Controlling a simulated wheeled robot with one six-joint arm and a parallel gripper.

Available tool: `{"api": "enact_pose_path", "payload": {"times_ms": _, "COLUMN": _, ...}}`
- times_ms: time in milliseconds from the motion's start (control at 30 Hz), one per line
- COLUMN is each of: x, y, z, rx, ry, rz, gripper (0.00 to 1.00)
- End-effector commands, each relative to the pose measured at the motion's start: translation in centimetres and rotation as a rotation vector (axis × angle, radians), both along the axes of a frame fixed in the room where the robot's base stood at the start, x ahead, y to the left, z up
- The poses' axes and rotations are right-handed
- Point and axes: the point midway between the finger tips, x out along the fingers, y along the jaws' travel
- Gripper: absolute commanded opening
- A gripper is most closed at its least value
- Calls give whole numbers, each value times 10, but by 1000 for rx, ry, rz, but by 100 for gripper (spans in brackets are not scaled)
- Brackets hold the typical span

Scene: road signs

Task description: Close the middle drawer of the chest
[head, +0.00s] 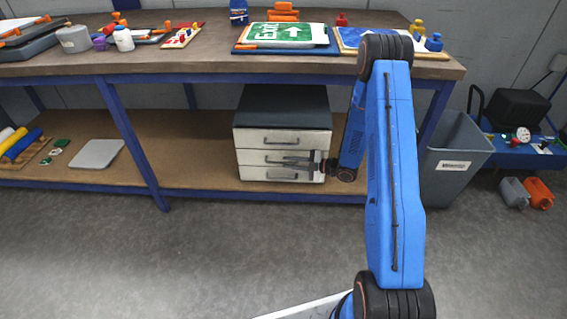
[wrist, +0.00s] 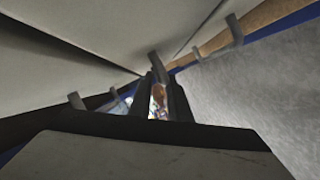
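The chest (head: 283,135) is a low white unit with a dark top and three drawers, standing on the lower shelf under the workbench. The middle drawer (head: 252,157) has a dark bar handle. In the head view it looks nearly level with the other fronts; I cannot tell how far it stands out. My gripper (head: 288,162) lies sideways across the right part of the middle drawer's front, its fingers pointing left. In the wrist view, the drawer handles show end-on, with the middle handle (wrist: 155,60) just past the fingertips (wrist: 165,78). A narrow gap shows between the fingers, with nothing held.
A grey bin (head: 455,160) stands right of the chest. A blue bench leg (head: 135,145) rises to its left. The workbench top (head: 200,52) overhangs the chest. The floor (head: 200,250) in front is clear.

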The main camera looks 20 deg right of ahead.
Motion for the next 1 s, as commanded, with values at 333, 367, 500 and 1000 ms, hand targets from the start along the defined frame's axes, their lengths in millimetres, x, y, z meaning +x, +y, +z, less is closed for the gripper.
{"api": "enact_pose_path", "payload": {"times_ms": 333, "x": -41, "y": -54, "z": 14, "rx": 0, "ry": 1, "rz": -2, "gripper": 17}}
{"api": "enact_pose_path", "payload": {"times_ms": 367, "x": -44, "y": -58, "z": 16, "rx": -1, "ry": 1, "rz": -3, "gripper": 17}}
{"api": "enact_pose_path", "payload": {"times_ms": 500, "x": -59, "y": -77, "z": 21, "rx": 0, "ry": 1, "rz": -2, "gripper": 17}}
{"api": "enact_pose_path", "payload": {"times_ms": 1000, "x": -81, "y": -104, "z": 28, "rx": 0, "ry": 2, "rz": 2, "gripper": 17}}
